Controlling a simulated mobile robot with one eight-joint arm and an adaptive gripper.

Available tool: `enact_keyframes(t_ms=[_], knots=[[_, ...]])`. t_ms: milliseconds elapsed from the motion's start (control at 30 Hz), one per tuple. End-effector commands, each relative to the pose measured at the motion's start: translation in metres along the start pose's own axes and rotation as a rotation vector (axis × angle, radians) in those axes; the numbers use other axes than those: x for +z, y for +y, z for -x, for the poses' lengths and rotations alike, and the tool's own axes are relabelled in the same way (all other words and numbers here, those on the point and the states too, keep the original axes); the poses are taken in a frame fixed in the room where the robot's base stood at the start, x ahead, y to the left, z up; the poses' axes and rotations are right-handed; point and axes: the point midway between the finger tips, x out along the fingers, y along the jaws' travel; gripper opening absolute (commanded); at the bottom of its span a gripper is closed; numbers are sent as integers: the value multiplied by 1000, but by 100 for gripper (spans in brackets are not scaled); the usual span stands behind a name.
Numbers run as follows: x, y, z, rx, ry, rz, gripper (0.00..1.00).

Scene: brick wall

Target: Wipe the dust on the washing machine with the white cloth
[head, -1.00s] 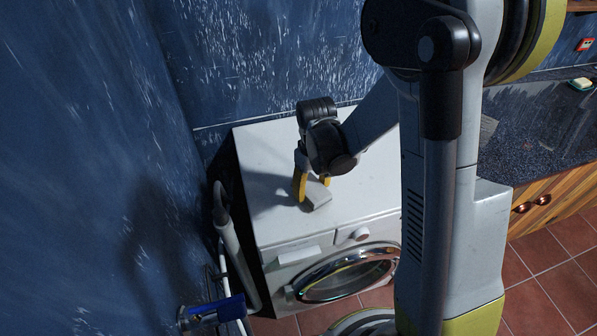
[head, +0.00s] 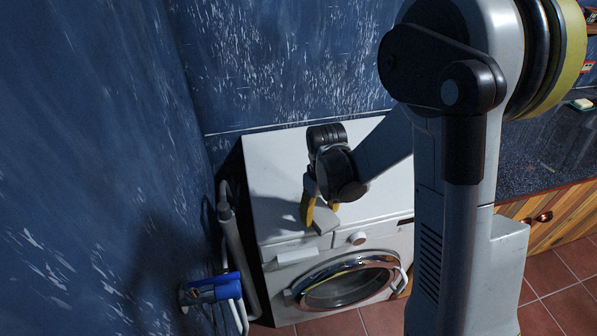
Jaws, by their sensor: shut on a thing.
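The white washing machine (head: 378,192) stands against the back wall, with its round door on the front. My gripper (head: 321,211) is over the front left part of its top, with yellow fingertips pointing down. It is shut on the pale cloth (head: 323,226), which looks like a small light grey-white block at the top's front edge. I cannot tell dust on the top from shading. My arm hides part of the top's right side.
A dark speckled countertop (head: 545,150) with wooden drawers is at the right. A small sponge-like item (head: 582,104) lies on it.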

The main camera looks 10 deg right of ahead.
Motion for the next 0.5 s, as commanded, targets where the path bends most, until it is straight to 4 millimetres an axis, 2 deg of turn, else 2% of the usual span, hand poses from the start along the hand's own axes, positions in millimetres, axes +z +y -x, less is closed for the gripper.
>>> enact_keyframes(t_ms=[33, 500], knots=[[-1, 0, 10, 0, 0, 0, 30], [-10, -1, 52, 0, 0, -2, 30]])
